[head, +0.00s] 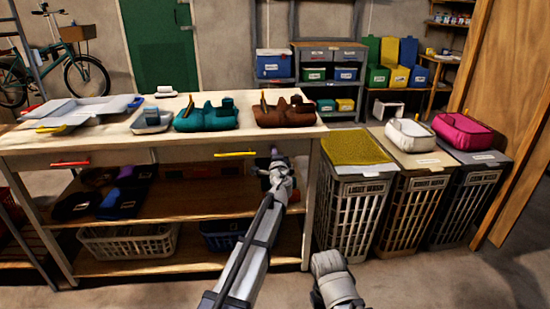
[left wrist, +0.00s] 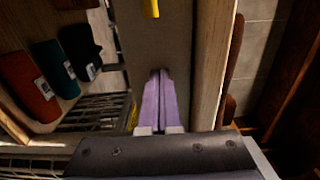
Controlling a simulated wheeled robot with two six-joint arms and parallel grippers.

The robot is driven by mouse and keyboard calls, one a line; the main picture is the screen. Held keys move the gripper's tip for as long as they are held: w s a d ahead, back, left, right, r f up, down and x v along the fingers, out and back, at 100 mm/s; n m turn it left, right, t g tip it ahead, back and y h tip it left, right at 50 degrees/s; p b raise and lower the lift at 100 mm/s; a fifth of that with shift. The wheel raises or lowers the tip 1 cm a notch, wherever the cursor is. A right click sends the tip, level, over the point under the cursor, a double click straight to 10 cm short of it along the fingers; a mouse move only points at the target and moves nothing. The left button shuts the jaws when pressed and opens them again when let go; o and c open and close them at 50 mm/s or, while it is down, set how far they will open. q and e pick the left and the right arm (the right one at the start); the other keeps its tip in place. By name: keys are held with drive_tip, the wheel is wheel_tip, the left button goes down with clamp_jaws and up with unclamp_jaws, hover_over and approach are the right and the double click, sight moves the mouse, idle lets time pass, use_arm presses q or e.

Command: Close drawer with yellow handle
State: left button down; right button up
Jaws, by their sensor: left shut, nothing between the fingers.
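The yellow handle (head: 235,154) is a bar on the right-hand drawer front (head: 190,155) under the workbench top. It also shows at the top edge of the left wrist view (left wrist: 151,8). I cannot tell how far the drawer stands out. My left gripper (head: 276,160) is to the right of the handle, near the bench's right front corner. In the left wrist view its purple fingers (left wrist: 160,98) are together, empty, and point at the grey front panel, apart from the handle. Whether they touch the panel is unclear.
A red-handled drawer (head: 70,163) is at the left of the bench. A teal caddy (head: 206,116) and a brown caddy (head: 284,112) stand on top. Laundry bins (head: 352,190) stand close to the bench's right side. Shelves below hold baskets (head: 128,241).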

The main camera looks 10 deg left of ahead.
use_arm(q)
drive_tip(key=shift+w+a, duration=0.1)
drive_tip(key=shift+w, duration=0.3)
drive_tip(key=shift+w+r, duration=0.1)
drive_tip(key=shift+w, duration=0.05)
drive_tip(key=v, duration=1.5)
use_arm(e)
drive_tip(key=shift+s+d, duration=0.2)
drive_tip(key=shift+d, duration=0.1)
use_arm(q)
drive_tip(key=s+a+f+n+g+y, duration=0.25)
drive_tip(key=s+f+n+g, duration=0.6)
drive_tip(key=s+f, duration=0.45)
drive_tip(key=s+d+f+n+g+h, duration=0.1)
drive_tip(key=s+d+f+g+h, duration=0.25)
drive_tip(key=s, duration=0.75)
drive_tip(key=s+d+f+n+g+h, duration=0.2)
drive_tip(key=s+d+f+g, duration=0.3)
drive_tip(key=s, duration=0.6)
wheel_tip(320, 180, up, 32)
drive_tip(key=p, duration=3.2)
drive_tip(key=shift+d+g+h, duration=0.3)
drive_tip(key=shift+d+h, duration=0.1)
drive_tip(key=shift+d, duration=0.05)
use_arm(e)
wheel_tip(320, 180, up, 32)
drive_tip(key=shift+r, duration=0.15)
